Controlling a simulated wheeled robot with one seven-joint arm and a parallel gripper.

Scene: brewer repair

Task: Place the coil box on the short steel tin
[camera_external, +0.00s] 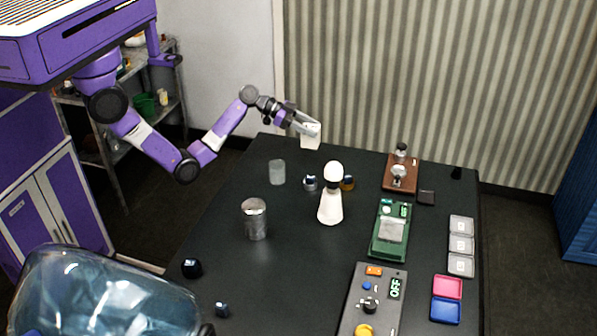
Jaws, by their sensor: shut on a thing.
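My gripper (309,128) is shut on a small pale box, which I take to be the coil box (311,142). It holds the box in the air over the far edge of the table. A smaller grey cylinder (277,172) stands upright on the table, below and to the left of my gripper. A larger shiny steel tin (255,219) stands nearer the camera. The smaller one looks like the short steel tin, but its material is hard to tell. Nothing is seen on top of either one.
A white bottle-shaped object (330,198) stands mid-table, with small dark and brass pieces beside it. A brown board (400,174), a green board device (390,230) and a grey control panel (372,305) reading OFF line the right. Small trays (461,246) lie farther right. The left-middle table is mostly clear.

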